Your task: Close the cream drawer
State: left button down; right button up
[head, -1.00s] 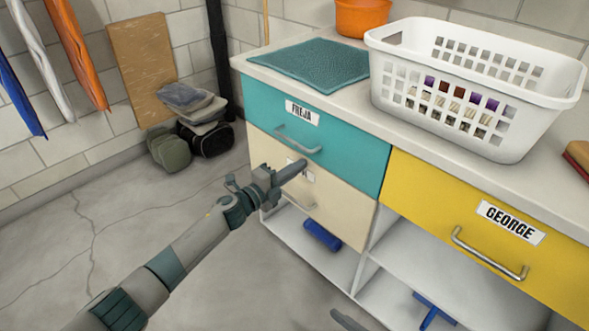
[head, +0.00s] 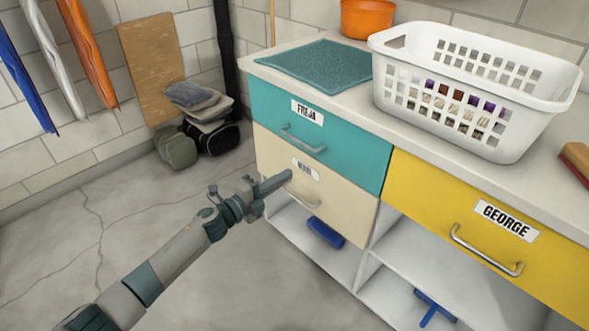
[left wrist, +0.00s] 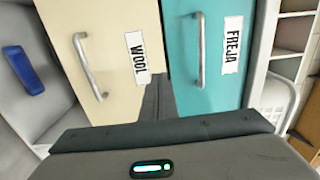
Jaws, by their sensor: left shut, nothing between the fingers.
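The cream drawer (head: 335,200), labelled WOOL, sits below the teal drawer (head: 345,160) labelled FREJA. Its front looks about level with the teal front, and I see no clear gap. The cream drawer's metal handle (head: 302,199) is partly behind my gripper. My left gripper (head: 288,176) is shut and empty, its tip in front of the cream drawer's upper left part, just left of the label. In the left wrist view the cream front (left wrist: 105,45) and its handle (left wrist: 88,68) show, with my fingers (left wrist: 157,92) near the WOOL label. I cannot tell whether they touch it. My right gripper is not in view.
A yellow drawer (head: 480,240) labelled GEORGE is at the right. Open shelves below hold a blue roll-shaped item (head: 326,233) and a blue tool (head: 436,308). A white basket (head: 475,135) and teal mat (head: 318,66) lie on the counter.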

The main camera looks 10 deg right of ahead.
pick_arm(q)
jog(key=v, duration=0.6)
jog(key=shift+p, duration=0.3)
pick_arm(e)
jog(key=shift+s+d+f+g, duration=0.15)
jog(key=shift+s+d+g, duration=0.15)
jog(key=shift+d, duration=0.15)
pick_arm(q)
jog(key=shift+s+a, duration=0.1)
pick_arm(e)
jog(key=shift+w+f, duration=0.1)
